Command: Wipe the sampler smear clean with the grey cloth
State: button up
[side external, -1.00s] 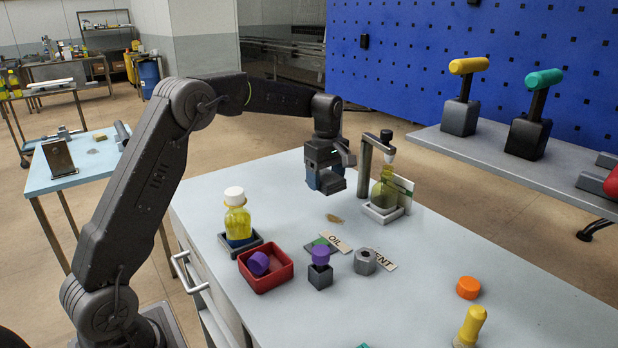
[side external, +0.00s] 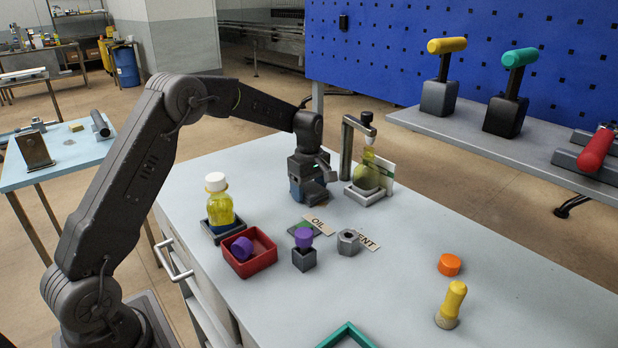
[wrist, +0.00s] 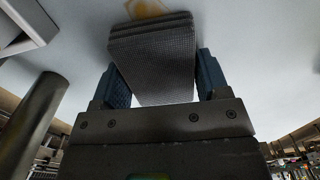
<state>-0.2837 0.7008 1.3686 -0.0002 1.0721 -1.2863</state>
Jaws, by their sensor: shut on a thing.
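My gripper (side external: 308,198) points down low over the table, in front of the sampler stand (side external: 347,150). In the wrist view its two blue fingers (wrist: 157,82) are shut on the grey cloth (wrist: 152,62), a folded, textured pad. The yellow-brown smear (wrist: 147,8) lies on the pale table just beyond the cloth's far edge in the wrist view, partly cut off by the frame. In the side view the smear is hidden by my gripper. I cannot tell whether the cloth touches the table.
A flask (side external: 366,172) sits in the sampler stand, close right of my gripper. Nearby are a yellow bottle (side external: 220,203), a red tray (side external: 262,256), a purple-capped block (side external: 304,254), a hex nut (side external: 348,242) and the OIL label (side external: 319,225).

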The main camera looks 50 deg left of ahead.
aim_at(325, 207)
jog(key=shift+d, duration=0.55)
jog(key=shift+c, duration=0.4)
jog(key=shift+d+f, duration=0.1)
jog(key=shift+d, duration=2.55)
jog(key=shift+a, duration=3.15)
jog(key=shift+a+r, duration=0.1)
jog(key=shift+r, duration=0.1)
notch_tip(325, 207, up, 8)
jog(key=shift+f, duration=0.25)
jog(key=shift+r, duration=0.2)
